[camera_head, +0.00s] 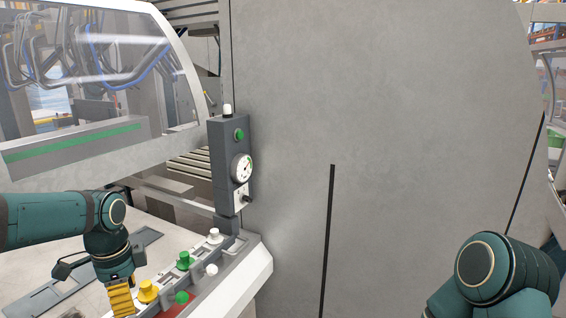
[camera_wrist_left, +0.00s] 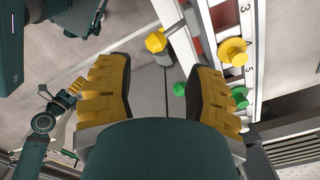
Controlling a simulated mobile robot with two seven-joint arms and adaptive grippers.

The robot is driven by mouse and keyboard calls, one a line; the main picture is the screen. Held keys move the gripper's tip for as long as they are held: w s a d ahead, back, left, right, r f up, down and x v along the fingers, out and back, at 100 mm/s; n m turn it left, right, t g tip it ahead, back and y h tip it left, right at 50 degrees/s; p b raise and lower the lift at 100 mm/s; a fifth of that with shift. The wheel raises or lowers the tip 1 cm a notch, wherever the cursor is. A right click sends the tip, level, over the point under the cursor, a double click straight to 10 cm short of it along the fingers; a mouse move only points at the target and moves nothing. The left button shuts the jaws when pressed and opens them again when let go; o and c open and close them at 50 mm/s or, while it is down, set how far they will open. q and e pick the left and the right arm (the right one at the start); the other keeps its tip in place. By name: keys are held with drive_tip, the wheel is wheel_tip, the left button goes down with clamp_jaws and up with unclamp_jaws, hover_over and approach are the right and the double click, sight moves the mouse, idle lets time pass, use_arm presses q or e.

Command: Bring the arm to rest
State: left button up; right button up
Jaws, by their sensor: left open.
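My left gripper (camera_head: 118,299) hangs at the lower left of the head view, next to the yellow knob (camera_head: 148,291) of the control panel. In the left wrist view its yellow fingers (camera_wrist_left: 160,92) are spread apart with nothing between them. Beyond them are a yellow knob (camera_wrist_left: 155,42) and a green knob (camera_wrist_left: 180,88). I cannot tell whether the fingers touch the panel. My right arm (camera_head: 490,270) shows at the lower right of the head view, its gripper out of frame. A small teal arm with yellow fingers (camera_wrist_left: 75,88) shows in the wrist view, possibly my right gripper.
The sloping panel (camera_head: 257,262) carries green knobs (camera_head: 183,260) and white knobs (camera_head: 215,235). A grey post with a gauge (camera_head: 242,167) stands behind it. A large grey machine wall (camera_head: 400,120) fills the middle. A clear guard (camera_head: 100,65) is at the upper left.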

use_arm(q)
drive_tip(key=w+d+f+n+h+b, duration=0.1)
drive_tip(key=d+f+n, duration=0.1)
drive_tip(key=d+f, duration=0.5)
drive_tip(key=w+d+f+n+h+b, duration=0.1)
drive_tip(key=d+f+n, duration=0.15)
drive_tip(key=f, duration=0.85)
drive_tip(key=s+d+f+n+t+h+b, duration=0.1)
drive_tip(key=s+d+f+n, duration=0.4)
drive_tip(key=f, duration=0.4)
drive_tip(key=s+d+f+n+t+h+b, duration=0.1)
drive_tip(key=s+d+f+n, duration=0.4)
drive_tip(key=s+f, duration=0.3)
drive_tip(key=shift+s+d+f, duration=0.25)
drive_tip(key=shift+d+f, duration=0.55)
drive_tip(key=shift+f, duration=0.1)
use_arm(e)
drive_tip(key=f, duration=0.4)
drive_tip(key=shift+s+a+f, duration=0.1)
drive_tip(key=shift+a+f, duration=0.1)
drive_tip(key=shift+f, duration=0.05)
